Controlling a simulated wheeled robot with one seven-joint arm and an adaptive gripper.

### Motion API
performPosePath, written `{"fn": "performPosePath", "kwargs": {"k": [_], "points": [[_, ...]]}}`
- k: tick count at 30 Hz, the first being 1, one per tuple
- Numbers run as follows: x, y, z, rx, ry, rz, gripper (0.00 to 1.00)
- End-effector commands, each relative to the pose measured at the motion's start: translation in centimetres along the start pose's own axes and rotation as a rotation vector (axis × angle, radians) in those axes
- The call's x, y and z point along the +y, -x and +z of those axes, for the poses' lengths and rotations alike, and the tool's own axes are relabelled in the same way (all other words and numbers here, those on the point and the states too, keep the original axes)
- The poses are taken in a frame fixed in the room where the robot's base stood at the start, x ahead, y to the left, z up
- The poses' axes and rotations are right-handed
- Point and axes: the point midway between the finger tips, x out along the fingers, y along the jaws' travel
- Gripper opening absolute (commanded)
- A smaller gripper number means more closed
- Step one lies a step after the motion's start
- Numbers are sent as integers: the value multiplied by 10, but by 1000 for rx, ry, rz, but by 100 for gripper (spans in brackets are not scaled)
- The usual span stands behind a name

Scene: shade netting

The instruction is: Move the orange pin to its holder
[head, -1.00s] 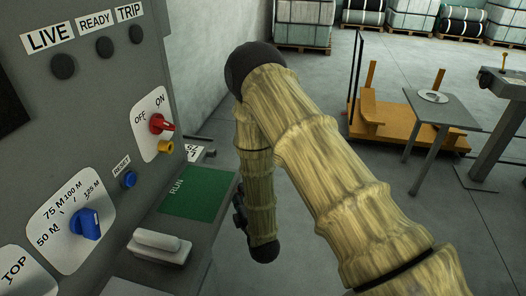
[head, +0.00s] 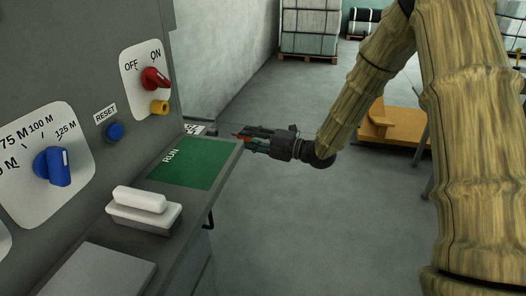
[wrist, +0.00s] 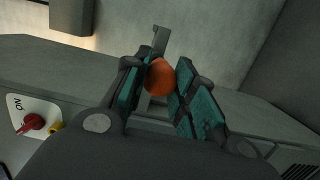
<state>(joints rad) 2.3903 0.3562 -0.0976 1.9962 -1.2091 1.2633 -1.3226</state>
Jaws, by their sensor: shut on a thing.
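My gripper (head: 250,138) is at the right edge of the panel's ledge in the head view, with its fingers pointing left. In the wrist view its two teal-padded fingers (wrist: 165,85) are closed around the orange pin (wrist: 160,77), whose rounded end shows between them. Only a small reddish bit shows between the fingers in the head view. A grey bracket (wrist: 160,42) with a slot stands just beyond the pin in the wrist view; I cannot tell whether they touch. A yellow round fitting (head: 160,107) sits below the red switch. I cannot tell which part is the holder.
The grey control panel (head: 75,50) stands at left with a red OFF/ON switch (head: 154,79), a blue reset button (head: 115,131) and a blue selector knob (head: 54,166). The ledge carries a green RUN mat (head: 190,168) and a white-topped block (head: 140,202).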

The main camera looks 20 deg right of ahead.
Motion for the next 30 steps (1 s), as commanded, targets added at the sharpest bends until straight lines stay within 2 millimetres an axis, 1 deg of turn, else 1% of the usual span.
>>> {"fn": "performPosePath", "kwargs": {"k": [1,6,10,14,20,30], "points": [[-3,7,3,24,1,6,0],[-1,26,4,106,1,4,0],[-1,36,5,139,0,2,0],[0,40,5,156,0,1,0],[0,34,4,161,0,0,0],[0,8,-1,160,-1,0,0]]}}
